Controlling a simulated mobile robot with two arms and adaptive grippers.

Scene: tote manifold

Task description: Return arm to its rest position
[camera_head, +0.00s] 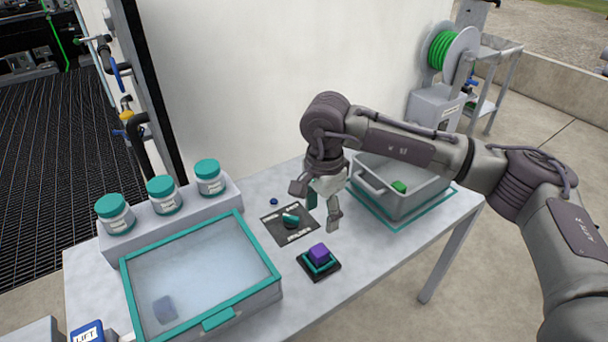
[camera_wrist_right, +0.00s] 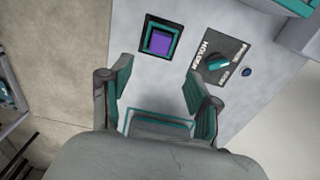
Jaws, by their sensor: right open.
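My right arm reaches in from the right side of the head view. Its gripper (camera_head: 316,207) hangs above the table, between the black selector panel and the grey tote, and is open and empty. In the right wrist view the two fingers of this gripper (camera_wrist_right: 158,92) stand apart with nothing between them. The selector panel (camera_head: 272,234) carries a teal knob (camera_head: 291,220) and also shows in the wrist view (camera_wrist_right: 232,48). My left gripper is not in view.
A grey tote (camera_head: 386,207) with a green item (camera_head: 399,187) stands at the table's right. A teal-rimmed clear-lidded box (camera_head: 275,259) fills the front left. Several teal-capped jars (camera_head: 163,196) stand on a ledge behind it. A white wall (camera_head: 270,80) rises behind the table (camera_head: 385,262).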

